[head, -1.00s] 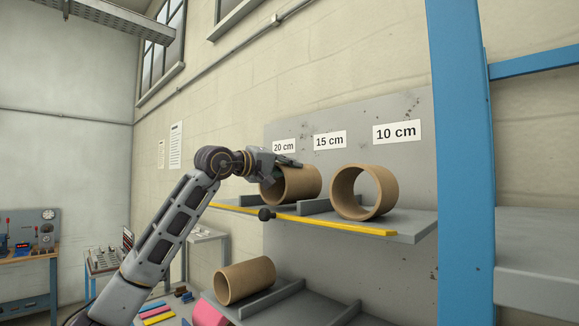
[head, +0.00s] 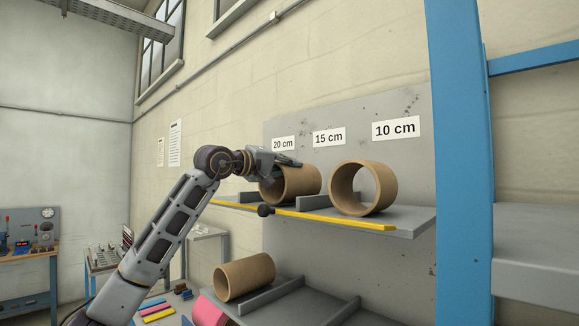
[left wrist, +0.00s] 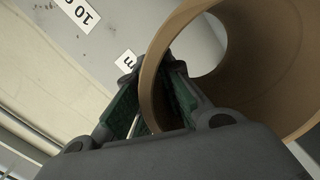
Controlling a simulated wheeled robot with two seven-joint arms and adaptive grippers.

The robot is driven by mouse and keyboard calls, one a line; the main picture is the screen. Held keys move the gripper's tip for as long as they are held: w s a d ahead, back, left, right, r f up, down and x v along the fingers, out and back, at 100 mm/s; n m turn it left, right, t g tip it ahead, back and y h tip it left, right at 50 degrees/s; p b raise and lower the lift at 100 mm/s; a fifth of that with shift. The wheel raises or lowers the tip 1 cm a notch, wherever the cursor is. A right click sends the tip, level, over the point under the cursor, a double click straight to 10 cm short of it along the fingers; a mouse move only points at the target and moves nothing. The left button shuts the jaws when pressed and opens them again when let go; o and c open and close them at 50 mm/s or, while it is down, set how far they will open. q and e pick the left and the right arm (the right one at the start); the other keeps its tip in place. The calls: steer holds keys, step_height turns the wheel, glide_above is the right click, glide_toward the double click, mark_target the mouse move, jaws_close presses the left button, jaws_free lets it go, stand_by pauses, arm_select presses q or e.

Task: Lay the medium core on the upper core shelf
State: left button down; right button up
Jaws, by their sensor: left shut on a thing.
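My left gripper (head: 280,162) reaches in from the left at the upper core shelf (head: 400,233), a grey shelf with a yellow front strip. It is shut on the wall of a brown cardboard core (head: 298,184) at the left of that shelf, below the 20 cm and 15 cm labels. In the left wrist view the core's wall (left wrist: 152,75) is between the green-padded fingers (left wrist: 150,100). Whether the core rests fully on the shelf, I cannot tell. A second core (head: 345,190) lies to its right, below the 10 cm label. My right gripper is not in view.
A third core (head: 244,277) lies on the lower shelf (head: 300,306). Low dividers (head: 312,201) split the upper shelf. A blue post (head: 460,160) stands close on the right. A grey backboard with labels (head: 397,128) rises behind. Workbenches (head: 30,256) stand far left.

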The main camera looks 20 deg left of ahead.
arm_select(q)
steer(key=c, duration=1.5)
jaws_free()
steer(key=shift+f, duration=0.1)
steer(key=v, duration=1.2)
steer(key=shift+s, duration=0.1)
